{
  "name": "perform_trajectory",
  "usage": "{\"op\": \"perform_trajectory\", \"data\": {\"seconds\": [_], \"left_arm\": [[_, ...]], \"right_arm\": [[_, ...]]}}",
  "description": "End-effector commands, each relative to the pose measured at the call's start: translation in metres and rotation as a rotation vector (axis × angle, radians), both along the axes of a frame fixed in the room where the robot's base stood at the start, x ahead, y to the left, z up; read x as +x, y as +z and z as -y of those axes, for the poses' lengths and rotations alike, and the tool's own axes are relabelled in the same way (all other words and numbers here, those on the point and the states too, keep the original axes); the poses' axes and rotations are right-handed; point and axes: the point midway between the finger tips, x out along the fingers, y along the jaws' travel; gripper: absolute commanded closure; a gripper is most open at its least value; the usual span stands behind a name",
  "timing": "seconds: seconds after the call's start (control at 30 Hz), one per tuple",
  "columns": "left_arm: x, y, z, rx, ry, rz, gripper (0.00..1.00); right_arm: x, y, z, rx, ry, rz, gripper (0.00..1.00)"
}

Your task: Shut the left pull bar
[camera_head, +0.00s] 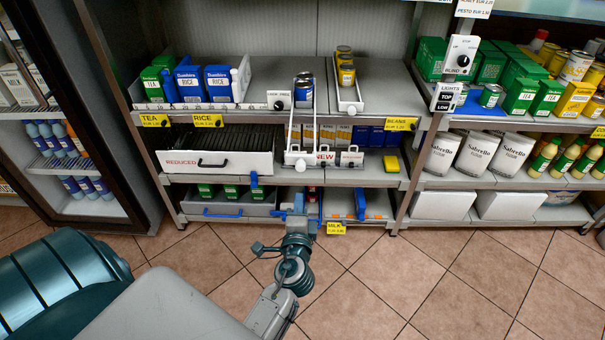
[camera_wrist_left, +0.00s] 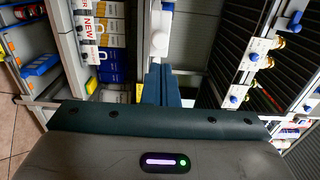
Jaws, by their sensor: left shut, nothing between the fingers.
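My left gripper (camera_head: 303,198) is shut and empty, low in front of the shelves and just below this bar. In the left wrist view its dark blue fingers (camera_wrist_left: 161,84) lie together, close to a white piece (camera_wrist_left: 160,36) that looks like the bar. I cannot tell whether they touch. My right gripper is not in view.
A REDUCED drawer (camera_head: 219,163) is on the left, with a grey drawer (camera_head: 228,209) below. The tiled floor (camera_head: 400,275) at front right is clear.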

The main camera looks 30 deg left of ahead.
Motion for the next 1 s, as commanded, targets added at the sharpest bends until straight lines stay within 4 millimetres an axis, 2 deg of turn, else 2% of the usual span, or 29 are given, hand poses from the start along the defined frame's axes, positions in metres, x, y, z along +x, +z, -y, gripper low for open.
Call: {"op": "perform_trajectory", "data": {"seconds": [0.3, 0.5, 0.7, 1.0], "left_arm": [[0.053, 0.003, -0.033, 0.002, 0.000, -0.001, 1.00], [0.073, 0.002, -0.045, 0.000, 0.000, 0.000, 1.00], [0.081, 0.000, -0.050, -0.001, 0.000, -0.001, 1.00], [0.081, -0.001, -0.050, -0.001, 0.000, 0.000, 1.00]], "right_arm": [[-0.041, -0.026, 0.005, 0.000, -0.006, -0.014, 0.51], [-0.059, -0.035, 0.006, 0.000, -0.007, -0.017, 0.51], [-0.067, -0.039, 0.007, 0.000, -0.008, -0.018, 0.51], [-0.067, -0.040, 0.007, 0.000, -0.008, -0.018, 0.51]]}}
